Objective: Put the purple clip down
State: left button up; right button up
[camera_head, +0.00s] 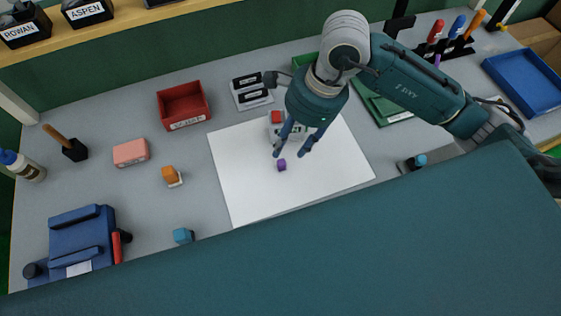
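The small purple clip (281,165) appears to lie on the white sheet (240,190) in the middle of the bench. My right gripper (292,153) comes down over the sheet from the upper right. Its two fingers are spread, with a gap between them. The purple clip shows just in front of the left fingertip in the picture, outside the gap. Whether the fingertip touches it I cannot tell. My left gripper is not in view.
A red block (276,117) on a grey piece is partly behind my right gripper. A red tray (183,106) stands at the back left. An orange clip (170,174) and a blue clip (183,236) lie left of the sheet. Much of the sheet is clear.

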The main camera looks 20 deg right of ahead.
aim_at(282, 162)
jog(key=x, duration=0.3)
jog(key=shift+p, duration=0.3)
jog(key=shift+s+f, duration=0.1)
jog(key=shift+f, duration=0.1)
jog(key=p+x, duration=0.1)
jog(key=x, duration=0.1)
jog(key=p+x, duration=0.1)
jog(key=shift+d+f+p, duration=0.25)
jog(key=shift+f+p, duration=0.05)
jog(key=shift+f, duration=0.1)
jog(key=shift+a+f, duration=0.1)
jog(key=shift+f, duration=0.45)
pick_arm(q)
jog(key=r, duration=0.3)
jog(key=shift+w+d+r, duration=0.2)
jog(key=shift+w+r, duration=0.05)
pick_arm(e)
jog(key=c, duration=0.7)
jog(key=shift+c, duration=0.5)
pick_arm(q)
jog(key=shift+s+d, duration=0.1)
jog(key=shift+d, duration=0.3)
